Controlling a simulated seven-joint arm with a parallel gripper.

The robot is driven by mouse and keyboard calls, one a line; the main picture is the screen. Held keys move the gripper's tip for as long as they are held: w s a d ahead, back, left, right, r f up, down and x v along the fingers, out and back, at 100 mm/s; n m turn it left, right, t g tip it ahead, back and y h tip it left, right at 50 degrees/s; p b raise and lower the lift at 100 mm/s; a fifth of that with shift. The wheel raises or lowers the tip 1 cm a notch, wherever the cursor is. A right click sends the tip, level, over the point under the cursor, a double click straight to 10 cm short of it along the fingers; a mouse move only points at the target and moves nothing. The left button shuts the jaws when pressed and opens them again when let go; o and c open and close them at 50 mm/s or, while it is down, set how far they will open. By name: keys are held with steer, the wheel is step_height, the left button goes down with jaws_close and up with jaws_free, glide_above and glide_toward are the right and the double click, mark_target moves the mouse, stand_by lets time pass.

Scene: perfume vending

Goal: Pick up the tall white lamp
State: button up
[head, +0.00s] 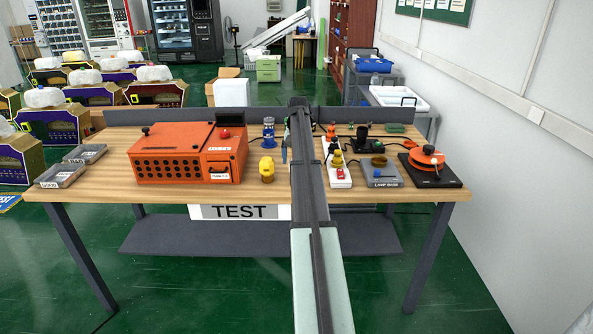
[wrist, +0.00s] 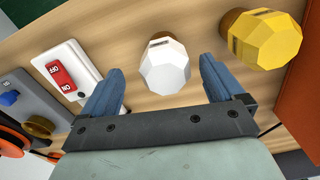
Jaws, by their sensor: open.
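The white lamp (wrist: 166,68) is a faceted white bulb with a brown base. In the wrist view it stands on the wooden table (wrist: 125,27), between and slightly beyond the fingertips of my gripper (wrist: 160,66). The blue fingers are apart, with the lamp's bulb showing in the gap and no clear contact. In the head view my arm hides the white lamp; one blue finger of my gripper shows beside the arm. A yellow faceted lamp (wrist: 265,40) stands to the right of the white one in the wrist view; it also shows in the head view (head: 267,168).
An orange box (head: 188,152) stands left of the yellow lamp. To the right of my arm are a white switch board (head: 338,178) with a red switch (wrist: 60,75), a grey LAMP BASE tray (head: 384,180) and an orange round device (head: 427,157). Two grey trays lie at the far left.

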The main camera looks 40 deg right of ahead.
steer(key=f, duration=0.5)
steer(key=shift+w, duration=0.35)
steer(key=c, duration=1.2)
